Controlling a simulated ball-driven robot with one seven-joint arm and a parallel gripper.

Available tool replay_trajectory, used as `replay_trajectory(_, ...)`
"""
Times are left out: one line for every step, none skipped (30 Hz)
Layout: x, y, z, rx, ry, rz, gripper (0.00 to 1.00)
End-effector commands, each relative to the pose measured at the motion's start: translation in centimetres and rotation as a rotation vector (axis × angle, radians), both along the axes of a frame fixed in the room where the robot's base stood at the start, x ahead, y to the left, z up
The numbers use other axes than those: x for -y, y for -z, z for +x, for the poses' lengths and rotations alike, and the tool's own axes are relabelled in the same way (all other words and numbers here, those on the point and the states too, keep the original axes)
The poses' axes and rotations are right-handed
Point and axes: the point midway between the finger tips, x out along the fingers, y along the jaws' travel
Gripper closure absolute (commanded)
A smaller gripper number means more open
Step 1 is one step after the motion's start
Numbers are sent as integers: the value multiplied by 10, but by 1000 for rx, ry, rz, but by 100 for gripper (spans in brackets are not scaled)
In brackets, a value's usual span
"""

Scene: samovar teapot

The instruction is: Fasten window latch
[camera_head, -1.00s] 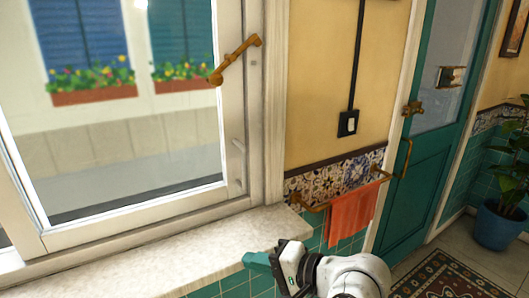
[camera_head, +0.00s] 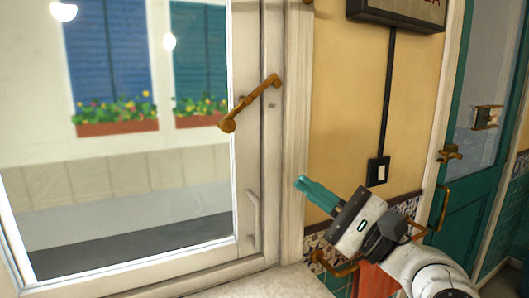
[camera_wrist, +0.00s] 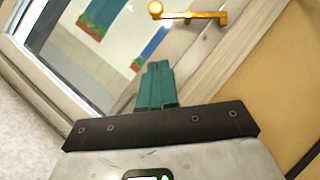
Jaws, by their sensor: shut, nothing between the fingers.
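The window latch (camera_head: 254,99) is a brass handle on the right stile of the white window frame. It is tilted, with its round knob end at lower left and its other end at upper right. It also shows in the wrist view (camera_wrist: 188,15), near the top, beyond my fingertips. My gripper (camera_head: 302,184) has teal fingers that are shut and empty. In the head view it is to the right of and below the latch, in front of the wall edge, apart from the latch. In the wrist view the fingers (camera_wrist: 155,65) point toward the window frame below the latch.
A white pull handle (camera_head: 254,222) is low on the window frame. A pale sill (camera_head: 270,284) runs below it. To the right are a black switch (camera_head: 378,171), an orange towel (camera_head: 374,281) on a brass rail, and a teal door (camera_head: 470,215).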

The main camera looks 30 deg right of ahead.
Motion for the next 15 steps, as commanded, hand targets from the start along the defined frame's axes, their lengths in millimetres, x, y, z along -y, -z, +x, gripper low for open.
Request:
replay_trajectory(-2,-2,3,1,-2,-1,100)
replay_trajectory(-3,-4,5,1,-1,0,100)
replay_trajectory(-5,-6,8,2,-2,0,100)
replay_trajectory(-7,-8,11,2,-3,-1,100)
replay_trajectory(-9,-10,15,2,-4,-1,100)
replay_trajectory(-12,-13,20,1,-3,-1,100)
replay_trajectory(-15,-15,25,2,-4,-1,100)
replay_trajectory(-17,-18,30,1,-3,-1,100)
replay_trajectory(-21,-21,36,1,-4,0,100)
replay_trajectory(-24,-24,41,2,-5,-1,100)
replay_trajectory(-26,-26,46,1,-3,-1,100)
replay_trajectory(-29,-29,52,1,-3,-1,100)
replay_trajectory(-32,-32,57,1,-3,-1,100)
replay_trajectory(-35,-34,61,1,-3,-2,100)
replay_trajectory(-38,-37,68,1,-3,-1,100)
